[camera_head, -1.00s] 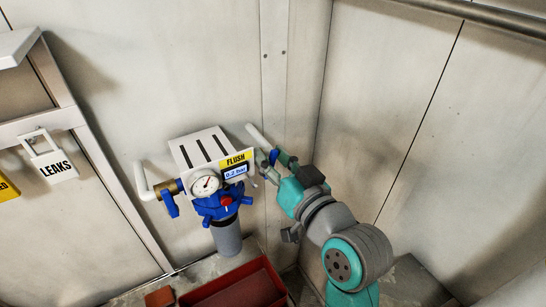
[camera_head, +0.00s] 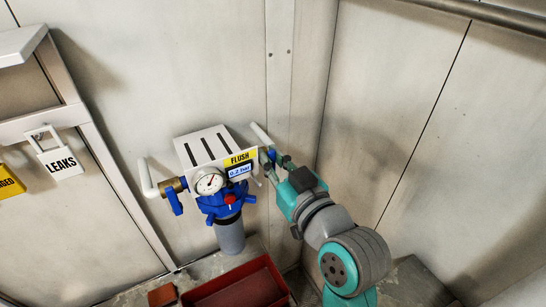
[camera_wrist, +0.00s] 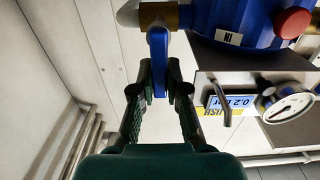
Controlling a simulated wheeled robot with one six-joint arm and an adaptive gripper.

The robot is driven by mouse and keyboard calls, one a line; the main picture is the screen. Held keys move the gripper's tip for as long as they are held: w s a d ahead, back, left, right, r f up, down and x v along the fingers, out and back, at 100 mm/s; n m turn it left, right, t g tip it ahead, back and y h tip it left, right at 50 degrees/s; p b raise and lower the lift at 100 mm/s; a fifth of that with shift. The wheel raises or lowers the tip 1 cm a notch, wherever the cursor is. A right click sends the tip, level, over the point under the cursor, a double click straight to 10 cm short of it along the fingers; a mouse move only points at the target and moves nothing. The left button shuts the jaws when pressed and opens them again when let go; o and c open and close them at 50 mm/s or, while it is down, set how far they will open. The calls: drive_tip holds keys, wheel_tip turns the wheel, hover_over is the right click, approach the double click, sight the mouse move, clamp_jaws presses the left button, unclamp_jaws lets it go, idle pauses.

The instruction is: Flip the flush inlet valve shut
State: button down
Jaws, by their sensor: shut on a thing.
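The flush inlet valve is at the right side of the flush unit, beside the white pipe. Its blue lever (camera_wrist: 158,62) hangs from a brass body (camera_wrist: 158,16) next to the blue filter head (camera_wrist: 235,22) marked IN. The lever runs across the pipe line in the wrist view. My gripper (camera_wrist: 159,85) is shut on the lever, one finger on each side. In the head view my gripper (camera_head: 276,160) reaches in from the right, and its fingers hide most of the blue lever (camera_head: 269,155).
The flush panel (camera_head: 240,158) with its gauge (camera_head: 210,181) is close to my gripper. A second blue-levered valve (camera_head: 174,200) is at the unit's left. A grey filter bowl (camera_head: 230,236) hangs above a red tray (camera_head: 240,287). A wall corner stands at the right.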

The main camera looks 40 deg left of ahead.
drive_tip(key=c, duration=1.2)
unclamp_jaws()
drive_tip(key=shift+o, duration=0.2)
drive_tip(key=shift+s, duration=0.1)
